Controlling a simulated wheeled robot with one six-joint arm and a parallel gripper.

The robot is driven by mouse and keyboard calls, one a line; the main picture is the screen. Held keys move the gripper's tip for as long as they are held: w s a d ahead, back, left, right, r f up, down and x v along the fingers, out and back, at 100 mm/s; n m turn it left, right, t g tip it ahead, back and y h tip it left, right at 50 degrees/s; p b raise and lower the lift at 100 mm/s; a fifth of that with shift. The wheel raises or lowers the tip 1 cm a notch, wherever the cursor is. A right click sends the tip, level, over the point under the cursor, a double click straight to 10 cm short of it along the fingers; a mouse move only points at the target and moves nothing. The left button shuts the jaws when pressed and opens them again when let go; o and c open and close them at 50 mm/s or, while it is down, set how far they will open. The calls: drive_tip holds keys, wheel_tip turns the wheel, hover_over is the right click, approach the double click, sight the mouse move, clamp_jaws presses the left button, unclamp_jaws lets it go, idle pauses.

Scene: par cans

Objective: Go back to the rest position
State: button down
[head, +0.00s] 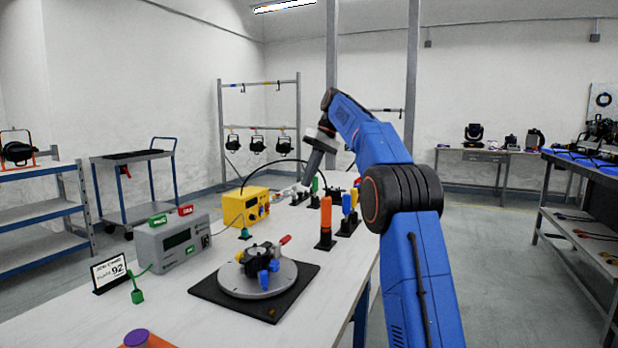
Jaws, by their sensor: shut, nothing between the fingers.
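My blue arm rises at the right of the head view and bends over the white workbench (345,285). Its dark wrist points down and to the left. My gripper (285,193) is small in the view, low over the far part of the bench, just right of the yellow box (246,206). It is shut, and I see nothing held in it. Part of the bench behind the wrist and arm is hidden.
A round grey fixture (258,282) on a black mat (205,287) and a grey meter (172,242) stand nearer on the bench. An orange-handled tool (326,215) and several coloured-handled tools stand upright close to my arm. The air above the left bench is clear.

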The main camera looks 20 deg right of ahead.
drive_tip(key=shift+r, duration=0.15)
idle(0.4)
drive_tip(key=s+a+f+m+t+h, duration=0.1)
drive_tip(key=s+a+f+m, duration=0.15)
drive_tip(key=s, duration=0.95)
drive_tip(key=s+a+f+m+t+h, duration=0.1)
drive_tip(key=s+a+f, duration=0.15)
drive_tip(key=s, duration=1.05)
drive_tip(key=s+f+m+t+h, duration=0.1)
drive_tip(key=s+f+t+h, duration=0.1)
drive_tip(key=s+f, duration=2.1)
drive_tip(key=s+t, duration=0.1)
drive_tip(key=s, duration=0.2)
drive_tip(key=shift+s+a+m+h, duration=0.15)
drive_tip(key=shift+a+m+h, duration=0.1)
drive_tip(key=shift+m+h, duration=0.1)
